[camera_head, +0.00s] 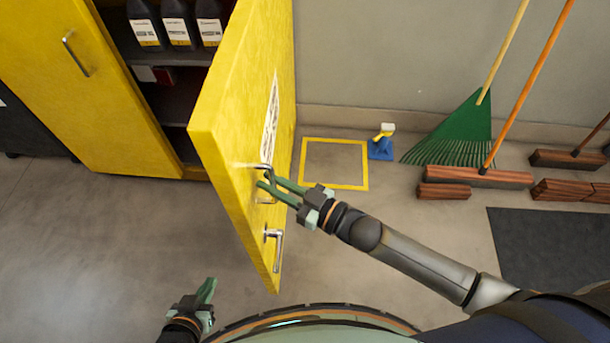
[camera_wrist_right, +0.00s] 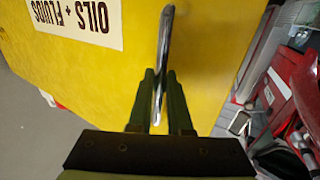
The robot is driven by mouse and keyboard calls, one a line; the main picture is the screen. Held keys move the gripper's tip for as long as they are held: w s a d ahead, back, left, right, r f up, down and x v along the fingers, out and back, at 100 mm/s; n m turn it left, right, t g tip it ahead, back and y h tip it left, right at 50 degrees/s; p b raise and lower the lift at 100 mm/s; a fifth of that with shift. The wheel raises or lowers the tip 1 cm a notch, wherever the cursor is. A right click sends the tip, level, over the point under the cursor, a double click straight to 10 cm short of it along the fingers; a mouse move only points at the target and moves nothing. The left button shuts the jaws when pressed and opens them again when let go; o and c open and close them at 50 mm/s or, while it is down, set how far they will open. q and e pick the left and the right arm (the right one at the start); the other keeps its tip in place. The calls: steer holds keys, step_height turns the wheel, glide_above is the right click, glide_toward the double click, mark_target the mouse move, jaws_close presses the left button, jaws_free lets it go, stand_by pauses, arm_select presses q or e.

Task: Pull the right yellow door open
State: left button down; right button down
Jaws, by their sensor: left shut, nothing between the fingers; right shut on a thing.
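The right yellow door (camera_head: 232,120) stands swung well open from the cabinet, seen nearly edge-on with its outer face to the right. My right gripper (camera_head: 266,183) is shut on the metal bar handle (camera_head: 262,167) of this door. In the right wrist view the fingers (camera_wrist_right: 160,95) close around the handle (camera_wrist_right: 163,45), in front of the yellow door face (camera_wrist_right: 120,75) with its "OILS + FLUIDS" label (camera_wrist_right: 78,20). A lever latch (camera_head: 276,240) sits lower on the door. My left gripper (camera_head: 208,290) is shut and empty, low over the floor, apart from the door.
The left yellow door (camera_head: 70,95) is closed. Dark bottles (camera_head: 178,22) stand on the cabinet shelf. To the right are a blue and yellow item (camera_head: 381,146), a green rake (camera_head: 455,135), brooms (camera_head: 475,177) and a dark mat (camera_head: 550,245). The floor at left is clear.

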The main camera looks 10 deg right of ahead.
mark_target(251, 190)
steer(key=a, duration=0.3)
steer(key=w+a, duration=0.1)
steer(key=a, duration=0.2)
steer(key=shift+w+f, duration=0.1)
steer(key=c, duration=1.1)
jaws_free()
